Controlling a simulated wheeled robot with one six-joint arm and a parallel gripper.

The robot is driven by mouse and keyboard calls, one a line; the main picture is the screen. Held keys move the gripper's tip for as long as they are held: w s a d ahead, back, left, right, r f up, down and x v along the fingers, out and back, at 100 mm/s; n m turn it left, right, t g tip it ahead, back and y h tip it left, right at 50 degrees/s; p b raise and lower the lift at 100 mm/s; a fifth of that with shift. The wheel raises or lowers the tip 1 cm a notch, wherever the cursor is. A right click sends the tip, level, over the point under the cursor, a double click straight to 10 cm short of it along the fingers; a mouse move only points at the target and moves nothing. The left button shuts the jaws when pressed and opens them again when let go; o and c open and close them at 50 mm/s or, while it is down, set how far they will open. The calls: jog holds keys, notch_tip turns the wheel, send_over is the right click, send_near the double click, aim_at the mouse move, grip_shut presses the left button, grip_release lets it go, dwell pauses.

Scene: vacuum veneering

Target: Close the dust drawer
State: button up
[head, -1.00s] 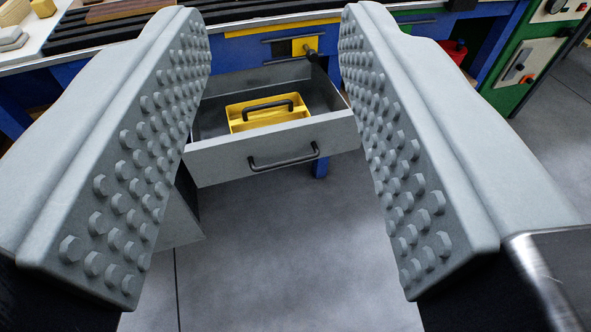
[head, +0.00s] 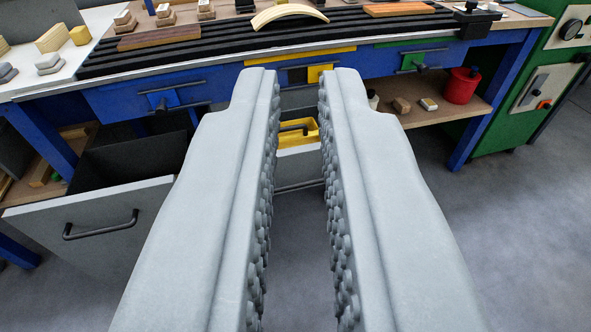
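Two drawers stand open under the bench, and I cannot tell by label which is the dust drawer. A deep grey drawer (head: 150,200) with a dark inside and a black bar handle (head: 100,225) stands out at the left. A middle drawer (head: 299,165) stands out behind my fingers, mostly hidden by them; a yellow tray (head: 312,132) with a black handle lies in it. My gripper (head: 300,85) has its two studded grey fingers close together with a narrow gap, nothing held between them. Its fingers point toward the bench, in front of the middle drawer.
The blue bench (head: 215,85) carries a black slatted bed (head: 190,50) with a curved wooden piece (head: 290,16). Blue, yellow and green slides sit on its front. A red pot (head: 462,87) stands on the right shelf (head: 440,112). A green cabinet (head: 530,100) is at the right. The floor at right is clear.

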jog(key=w+f+m+g, duration=0.1)
jog(key=w+f+m, duration=0.1)
jog(key=w+m, duration=0.1)
jog(key=w+f+m+g, duration=0.1)
jog(key=w+f+m, duration=0.1)
jog(key=w+f, duration=0.1)
jog(key=w+f+m, duration=0.2)
jog(key=w+m, duration=0.1)
jog(key=shift+w+d+f+m+g, duration=0.15)
jog(key=shift+w+m+g, duration=0.15)
jog(key=shift+g, duration=0.1)
grip_shut()
jog(key=m+g+y, duration=0.2)
jog(key=m+g, duration=0.4)
jog(key=m, duration=1.8)
send_near(291, 161)
notch_tip(291, 161, down, 4)
jog(key=shift+w+a+f, duration=0.1)
jog(key=shift+w+a, duration=0.1)
jog(key=shift+w, duration=0.75)
jog(key=shift+w+a+f, duration=0.1)
jog(key=shift+w+a, duration=0.1)
jog(key=shift+w, duration=0.8)
jog(key=shift+w, duration=0.1)
